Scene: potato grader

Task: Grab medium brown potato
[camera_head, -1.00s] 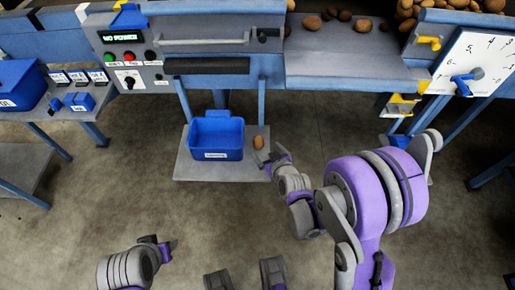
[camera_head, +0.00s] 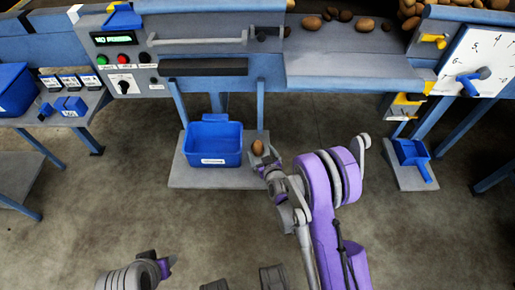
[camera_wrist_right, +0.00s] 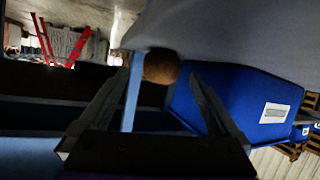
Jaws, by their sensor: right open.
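A brown potato (camera_head: 258,147) rests on the low grey platform (camera_head: 215,177), just right of the blue bin (camera_head: 213,145). My right gripper (camera_head: 264,157) is at the near side of this potato. In the right wrist view the potato (camera_wrist_right: 161,64) shows ahead, between the two spread fingers of the right gripper (camera_wrist_right: 159,76). The right gripper is open, and I cannot tell whether its fingertips touch the potato. My left gripper (camera_head: 166,267) is low in the head view, away from the potato; its finger opening is unclear.
The blue bin also shows close beside the right finger in the right wrist view (camera_wrist_right: 245,105). Several potatoes lie on the grader table (camera_head: 350,66) above. A blue table leg (camera_head: 261,115) stands behind the potato.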

